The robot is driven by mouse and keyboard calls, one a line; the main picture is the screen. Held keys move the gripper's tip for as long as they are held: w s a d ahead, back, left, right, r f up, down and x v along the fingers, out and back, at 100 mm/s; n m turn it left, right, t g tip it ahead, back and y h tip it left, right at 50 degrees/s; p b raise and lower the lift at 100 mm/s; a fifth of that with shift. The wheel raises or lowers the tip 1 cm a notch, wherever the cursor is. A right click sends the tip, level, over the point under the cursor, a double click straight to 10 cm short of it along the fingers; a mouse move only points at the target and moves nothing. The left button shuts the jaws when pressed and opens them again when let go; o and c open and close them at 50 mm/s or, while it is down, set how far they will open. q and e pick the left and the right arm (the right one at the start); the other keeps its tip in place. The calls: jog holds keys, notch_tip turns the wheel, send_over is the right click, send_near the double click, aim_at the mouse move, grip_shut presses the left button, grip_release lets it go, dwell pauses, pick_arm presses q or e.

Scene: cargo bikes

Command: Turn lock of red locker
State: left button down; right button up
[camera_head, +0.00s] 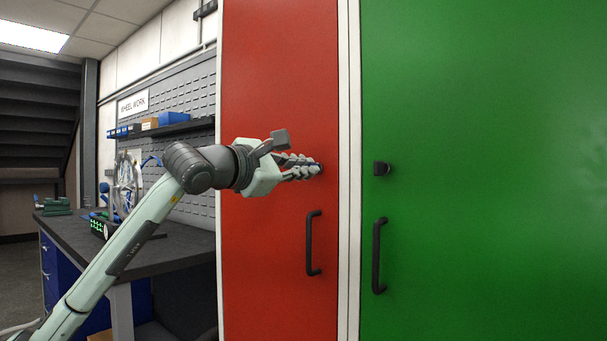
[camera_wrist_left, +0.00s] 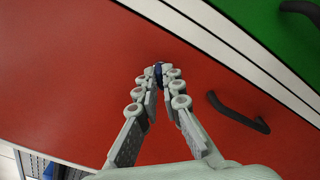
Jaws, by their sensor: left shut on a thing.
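The red locker (camera_head: 280,80) has a flat red door with a black bar handle (camera_head: 310,243) low on its right side. My left gripper (camera_head: 318,169) reaches in from the left to the lock above that handle. In the left wrist view, the fingertips (camera_wrist_left: 160,74) are closed around the small dark blue lock (camera_wrist_left: 158,70) on the red door. The lock is mostly hidden by the fingers, so I cannot tell how it is turned. The door appears shut. My right gripper is in neither view.
A green locker (camera_head: 490,100) stands to the right, with its own dark lock (camera_head: 381,168) and black handle (camera_head: 379,256). White frame strips part the two doors. A workbench (camera_head: 130,240) with tools and a pegboard is at the left.

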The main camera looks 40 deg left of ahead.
pick_arm(q)
jog(key=m, duration=0.8)
jog(key=shift+f, duration=0.1)
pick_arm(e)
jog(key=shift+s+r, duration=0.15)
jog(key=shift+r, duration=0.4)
pick_arm(q)
jog(key=shift+m, duration=0.3)
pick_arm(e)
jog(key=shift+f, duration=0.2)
pick_arm(q)
jog(key=c, duration=1.7)
grip_release()
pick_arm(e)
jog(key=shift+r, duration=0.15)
